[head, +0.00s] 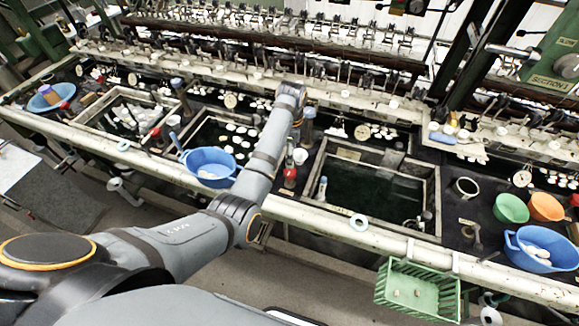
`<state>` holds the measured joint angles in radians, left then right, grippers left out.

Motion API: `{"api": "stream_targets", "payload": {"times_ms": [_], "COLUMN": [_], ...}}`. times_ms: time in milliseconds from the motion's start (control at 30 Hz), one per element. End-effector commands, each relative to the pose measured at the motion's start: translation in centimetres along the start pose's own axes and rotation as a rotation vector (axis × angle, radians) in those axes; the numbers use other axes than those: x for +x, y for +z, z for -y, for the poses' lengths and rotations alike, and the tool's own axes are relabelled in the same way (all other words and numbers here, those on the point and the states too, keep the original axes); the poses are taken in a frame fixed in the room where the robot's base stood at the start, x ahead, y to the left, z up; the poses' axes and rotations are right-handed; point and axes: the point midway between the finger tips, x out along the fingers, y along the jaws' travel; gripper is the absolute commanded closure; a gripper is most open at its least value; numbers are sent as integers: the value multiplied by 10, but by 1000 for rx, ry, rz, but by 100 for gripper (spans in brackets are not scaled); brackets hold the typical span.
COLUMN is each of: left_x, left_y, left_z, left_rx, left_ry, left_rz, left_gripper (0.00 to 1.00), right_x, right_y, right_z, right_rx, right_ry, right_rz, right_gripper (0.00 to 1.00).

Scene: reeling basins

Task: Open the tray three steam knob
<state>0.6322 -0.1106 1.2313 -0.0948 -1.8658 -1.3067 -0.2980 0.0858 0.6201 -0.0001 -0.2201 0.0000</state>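A red knob (290,172) stands on the deck between the middle basin and the large right basin, just right of my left forearm. Another red knob (155,132) stands left of the middle basin. I cannot tell which knob is the tray three steam knob, nor whether any is turned. My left arm reaches across the front rail, its wrist above the deck behind the middle basin. No fingers of my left gripper can be made out; the wrist and forearm hide that spot. My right gripper is not in view.
The right basin (428,205) holds dark water. A blue bowl (208,163) sits by the middle basin. Green (511,208), orange (546,207) and blue (540,248) bowls stand at right. A green basket (418,290) hangs on the pale front rail (340,222). Reeling machinery runs along the back.

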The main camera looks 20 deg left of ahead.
Motion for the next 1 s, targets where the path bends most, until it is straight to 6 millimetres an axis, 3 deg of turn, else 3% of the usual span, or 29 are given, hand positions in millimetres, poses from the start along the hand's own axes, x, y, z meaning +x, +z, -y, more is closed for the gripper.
{"api": "stream_targets", "payload": {"times_ms": [200,400,767,1000], "left_x": [46,76,84,84], "left_y": [0,0,0,0], "left_z": [-1,0,0,0], "left_rx": [0,-1,-2,-1], "left_ry": [5,2,0,0], "left_rz": [1,-1,-2,-2], "left_gripper": [35,35,35,68], "right_x": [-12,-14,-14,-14], "right_y": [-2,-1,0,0], "right_z": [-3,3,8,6], "right_rx": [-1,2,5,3], "right_ry": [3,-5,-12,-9], "right_rz": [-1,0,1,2], "right_gripper": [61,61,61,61]}}
